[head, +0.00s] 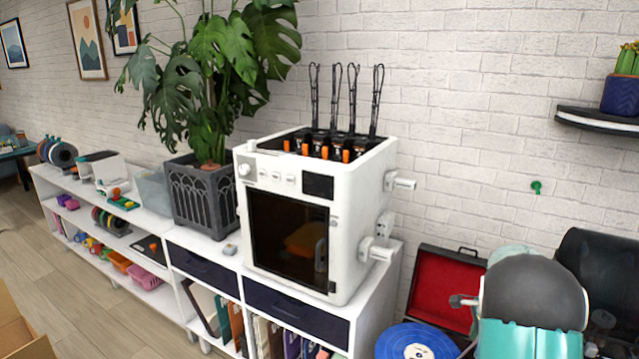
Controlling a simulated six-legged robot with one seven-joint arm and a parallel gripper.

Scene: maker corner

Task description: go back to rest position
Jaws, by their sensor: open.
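I cannot make out my gripper or its fingertips in the head view. A grey and teal rounded body fills the lower right; it may be part of my arm, but I cannot tell. No object is seen held. A white 3D printer with a dark front window (342,245) stands on the white low shelf unit (372,310), its door closed.
A monstera plant in a dark pot (205,200) stands left of the printer. An open red-lined case (440,285) and a blue disc (400,343) lie at the lower right. A wall shelf (590,121) holds a cactus pot.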

